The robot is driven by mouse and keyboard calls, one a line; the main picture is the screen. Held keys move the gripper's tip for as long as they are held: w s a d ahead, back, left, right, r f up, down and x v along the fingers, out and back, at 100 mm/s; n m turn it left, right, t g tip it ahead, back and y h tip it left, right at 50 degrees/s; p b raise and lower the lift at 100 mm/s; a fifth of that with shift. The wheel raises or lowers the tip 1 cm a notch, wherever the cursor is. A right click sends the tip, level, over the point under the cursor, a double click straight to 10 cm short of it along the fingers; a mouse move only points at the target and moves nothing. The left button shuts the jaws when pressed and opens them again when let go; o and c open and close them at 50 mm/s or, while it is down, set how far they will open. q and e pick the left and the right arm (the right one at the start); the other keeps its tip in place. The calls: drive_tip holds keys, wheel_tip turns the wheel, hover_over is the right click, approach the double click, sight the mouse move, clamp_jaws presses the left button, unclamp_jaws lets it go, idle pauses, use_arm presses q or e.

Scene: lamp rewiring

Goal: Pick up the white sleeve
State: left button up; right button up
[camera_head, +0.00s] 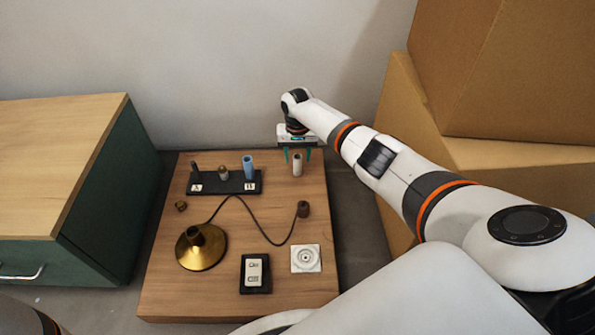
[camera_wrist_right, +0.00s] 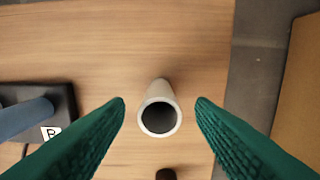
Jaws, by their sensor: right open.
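The white sleeve (camera_head: 297,166) is a small hollow tube standing upright near the back right of the wooden board. In the right wrist view the sleeve (camera_wrist_right: 160,112) shows its open top, centred between the two green fingers. My right gripper (camera_head: 298,155) is above the sleeve, pointing down. Its fingers (camera_wrist_right: 160,108) are open on either side of the sleeve, with a gap on both sides and nothing held. My left gripper does not show in either view.
A black rack (camera_head: 222,186) with a blue tube (camera_head: 248,167) stands left of the sleeve. A brass lamp base (camera_head: 201,247), cable, black switch (camera_head: 255,273) and white socket (camera_head: 306,259) lie nearer. Cardboard boxes (camera_head: 470,165) stand right; a green cabinet (camera_head: 110,190) stands left.

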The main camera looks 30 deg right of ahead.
wheel_tip(320, 180, down, 2)
drive_tip(key=shift+f+b, duration=0.1)
drive_tip(key=shift+b, duration=0.45)
drive_tip(key=c, duration=1)
drive_tip(key=shift+c, duration=0.2)
